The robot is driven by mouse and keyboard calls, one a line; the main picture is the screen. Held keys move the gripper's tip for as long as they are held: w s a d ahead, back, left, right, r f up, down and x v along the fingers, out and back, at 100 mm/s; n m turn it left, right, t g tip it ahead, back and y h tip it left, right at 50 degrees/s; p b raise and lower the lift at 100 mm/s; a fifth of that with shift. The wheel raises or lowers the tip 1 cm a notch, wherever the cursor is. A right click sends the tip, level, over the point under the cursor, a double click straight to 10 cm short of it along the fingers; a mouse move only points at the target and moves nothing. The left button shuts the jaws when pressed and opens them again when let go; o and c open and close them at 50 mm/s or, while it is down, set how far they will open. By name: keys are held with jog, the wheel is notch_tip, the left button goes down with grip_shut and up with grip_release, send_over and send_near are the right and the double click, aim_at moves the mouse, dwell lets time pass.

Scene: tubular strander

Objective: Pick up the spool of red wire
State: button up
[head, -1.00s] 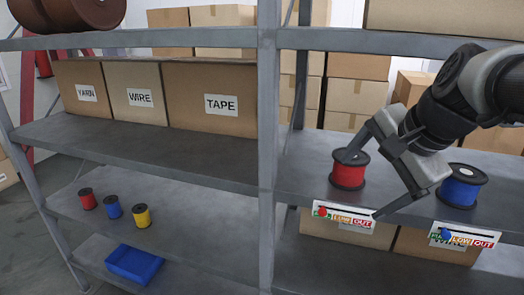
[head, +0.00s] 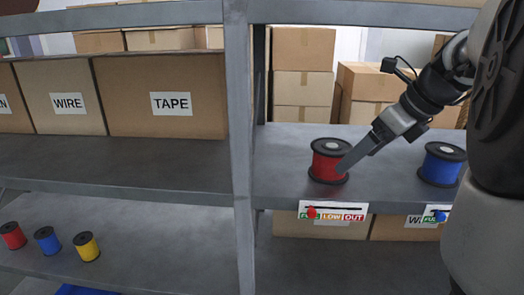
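A large spool of red wire (head: 328,162) with black flanges stands upright on the right-hand shelf. My gripper (head: 356,158) reaches down from the upper right, its fingertip at the spool's right side. I see the fingers edge-on, one behind the other, so I cannot tell how far apart they are or whether they touch the spool. A smaller red spool (head: 13,236) stands on the lower left shelf.
A blue spool (head: 441,163) stands to the right on the same shelf. A grey upright post (head: 240,150) is left of the red spool. Tags (head: 333,212) hang on the shelf's front edge. Cartons labelled WIRE (head: 70,98) and TAPE (head: 165,100) fill the left shelf.

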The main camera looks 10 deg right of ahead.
aim_at(340, 148)
jog(key=w+a, duration=0.2)
jog(key=w, duration=0.3)
jog(key=shift+a, duration=0.4)
jog(key=shift+b+x, duration=0.4)
jog(key=shift+x, duration=0.5)
jog(key=shift+w+f, duration=0.15)
jog(key=shift+f, duration=0.4)
jog(key=shift+c, duration=0.5)
jog(key=c, duration=1.1)
jog(key=shift+r, duration=0.1)
jog(key=shift+c, duration=0.4)
jog(key=shift+r, duration=0.1)
